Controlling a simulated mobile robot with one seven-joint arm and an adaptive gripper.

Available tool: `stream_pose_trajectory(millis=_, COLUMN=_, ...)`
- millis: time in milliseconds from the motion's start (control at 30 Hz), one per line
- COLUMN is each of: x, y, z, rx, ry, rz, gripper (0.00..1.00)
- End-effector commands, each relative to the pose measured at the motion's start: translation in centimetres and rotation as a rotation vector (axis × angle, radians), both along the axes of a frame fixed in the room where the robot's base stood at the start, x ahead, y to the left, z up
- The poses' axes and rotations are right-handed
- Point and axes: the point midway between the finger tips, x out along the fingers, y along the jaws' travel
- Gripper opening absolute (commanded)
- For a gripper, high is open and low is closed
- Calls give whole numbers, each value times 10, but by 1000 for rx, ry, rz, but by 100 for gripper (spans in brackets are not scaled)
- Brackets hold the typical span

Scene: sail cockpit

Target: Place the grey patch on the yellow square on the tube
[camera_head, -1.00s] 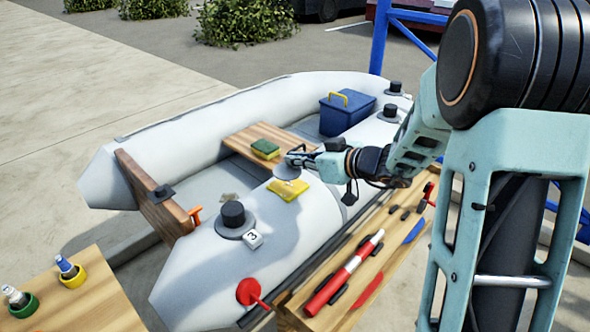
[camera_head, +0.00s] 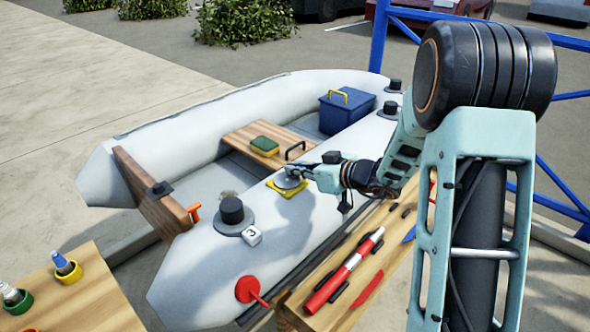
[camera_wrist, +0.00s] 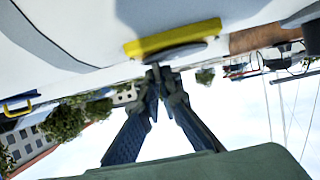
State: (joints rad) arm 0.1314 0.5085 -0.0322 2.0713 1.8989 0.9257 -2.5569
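The grey patch (camera_head: 287,183) is a round disc with a small dark stem. In the head view it overlaps the yellow square (camera_head: 289,194) on top of the light grey tube (camera_head: 255,215). The wrist view, upside down, shows the patch (camera_wrist: 178,54) edge-on, right against or barely apart from the yellow square (camera_wrist: 173,38); I cannot tell if they touch. My gripper (camera_head: 297,173) is above the patch. Its fingertips (camera_wrist: 160,74) close together on the stem. The far part of the square is hidden by the patch and gripper.
A black valve with a round base (camera_head: 232,213) and a white tag marked 3 (camera_head: 252,236) are on the tube nearby. A wooden seat (camera_head: 243,145) holds a green and yellow sponge (camera_head: 265,145). A wooden bench (camera_head: 325,300) with tools runs alongside.

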Motion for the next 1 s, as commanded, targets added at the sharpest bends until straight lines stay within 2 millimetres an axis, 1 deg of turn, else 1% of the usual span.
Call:
stream_pose_trajectory(millis=233, x=0, y=0, z=-5, rx=0, ry=0, rz=0, gripper=0)
stream_pose_trajectory(millis=267, x=0, y=0, z=-4, rx=-1, ry=1, rz=0, gripper=7)
stream_pose_trajectory(millis=300, x=0, y=0, z=-3, rx=0, ry=1, rz=1, gripper=12)
stream_pose_trajectory(millis=400, x=0, y=0, z=-3, rx=-1, ry=1, rz=0, gripper=22)
stream_pose_trajectory(millis=667, x=0, y=0, z=-3, rx=-1, ry=1, rz=0, gripper=22)
stream_pose_trajectory(millis=867, x=0, y=0, z=4, rx=0, ry=1, rz=0, gripper=22)
stream_pose_trajectory(millis=900, x=-2, y=-4, z=6, rx=-1, ry=1, rz=-3, gripper=22)
stream_pose_trajectory(millis=1000, x=-17, y=-20, z=14, rx=-2, ry=-2, rz=-6, gripper=22)
